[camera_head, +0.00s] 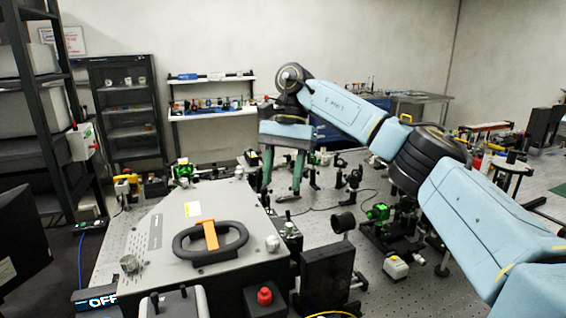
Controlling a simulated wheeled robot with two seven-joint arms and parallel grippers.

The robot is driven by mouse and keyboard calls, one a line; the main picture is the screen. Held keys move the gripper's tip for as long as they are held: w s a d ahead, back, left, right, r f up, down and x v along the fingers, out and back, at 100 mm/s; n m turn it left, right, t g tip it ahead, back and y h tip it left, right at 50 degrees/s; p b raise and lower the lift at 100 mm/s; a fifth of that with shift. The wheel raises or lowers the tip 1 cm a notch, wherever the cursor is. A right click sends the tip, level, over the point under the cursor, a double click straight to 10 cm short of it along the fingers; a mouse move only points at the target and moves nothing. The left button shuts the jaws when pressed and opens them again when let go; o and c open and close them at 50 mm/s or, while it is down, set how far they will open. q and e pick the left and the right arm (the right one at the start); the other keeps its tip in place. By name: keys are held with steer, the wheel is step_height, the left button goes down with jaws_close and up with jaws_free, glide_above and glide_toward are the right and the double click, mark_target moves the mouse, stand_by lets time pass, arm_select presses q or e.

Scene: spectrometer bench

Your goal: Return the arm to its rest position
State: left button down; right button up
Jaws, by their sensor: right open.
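My right arm (465,205) comes in from the lower right and reaches across the bench (455,290) toward the middle. My right gripper (283,172) hangs at its end, pointing down, with its two fingers apart and nothing visible between them. It is above the optics area, behind the grey spectrometer box (165,270). The box has a black handle (210,241) with an orange clip on its lid. My left gripper is not in view.
Several optics mounts, including a green one (378,212), stand on the perforated bench below my arm. A red button (264,296) is at the front. A dark shelf rack (40,110) stands at left, and a white wall shelf (212,115) at the back.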

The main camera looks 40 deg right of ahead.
steer(key=shift+w+d+r, duration=0.1)
steer(key=shift+d+r, duration=0.1)
steer(key=shift+r, duration=0.25)
